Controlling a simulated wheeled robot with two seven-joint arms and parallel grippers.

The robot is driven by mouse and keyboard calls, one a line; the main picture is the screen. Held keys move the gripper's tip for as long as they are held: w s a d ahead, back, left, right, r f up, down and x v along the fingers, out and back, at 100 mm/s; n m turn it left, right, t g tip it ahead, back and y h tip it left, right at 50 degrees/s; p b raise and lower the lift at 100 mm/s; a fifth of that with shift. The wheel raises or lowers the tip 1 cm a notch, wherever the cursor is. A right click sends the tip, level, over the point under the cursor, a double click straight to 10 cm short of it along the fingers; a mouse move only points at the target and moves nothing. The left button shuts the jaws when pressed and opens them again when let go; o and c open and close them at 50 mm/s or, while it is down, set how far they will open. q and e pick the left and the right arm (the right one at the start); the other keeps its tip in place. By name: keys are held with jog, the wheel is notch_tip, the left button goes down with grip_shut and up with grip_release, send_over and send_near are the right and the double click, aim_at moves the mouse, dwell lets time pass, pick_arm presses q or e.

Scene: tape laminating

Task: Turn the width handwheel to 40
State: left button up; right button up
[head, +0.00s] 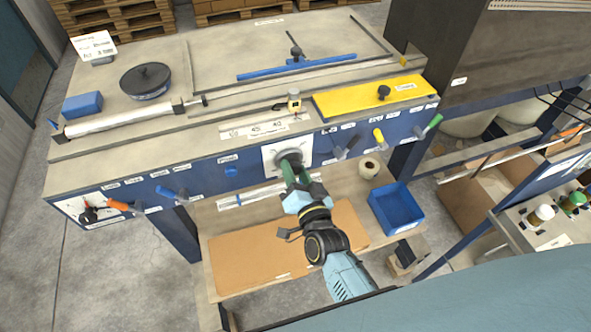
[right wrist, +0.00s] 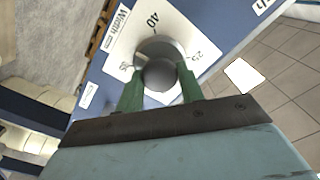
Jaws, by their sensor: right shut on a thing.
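The width handwheel (right wrist: 172,50) is a round metal wheel with a dark grey knob on a white dial plate in the right wrist view. The plate shows "40" near its top, another number to the right and one at the left. In the head view the handwheel (head: 289,158) sits on the blue front panel of the machine, partly hidden by my gripper. My right gripper (right wrist: 160,88) is shut on the handwheel's knob, its green fingers on either side; it also shows in the head view (head: 291,174). My left gripper is in neither view.
Levers with orange (head: 118,205), yellow (head: 378,135) and green (head: 433,122) handles stick out along the front panel. Below are a shelf with a brown board (head: 240,255), a blue bin (head: 396,208) and a tape roll (head: 369,168). A bench stands at the right.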

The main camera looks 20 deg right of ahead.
jog(key=m, duration=0.4)
jog(key=shift+f+m, duration=0.1)
jog(key=shift+m, duration=0.3)
jog(key=m+b, duration=0.1)
jog(key=m, duration=0.4)
dwell(0.4)
jog(key=o, duration=1)
jog(key=s, duration=0.4)
jog(key=s+b, duration=0.1)
jog(key=s, duration=0.4)
jog(key=s+b, duration=0.1)
jog(key=s, duration=0.3)
jog(key=shift+s+d, duration=0.2)
jog(key=shift+d, duration=0.05)
jog(key=shift+f, duration=0.1)
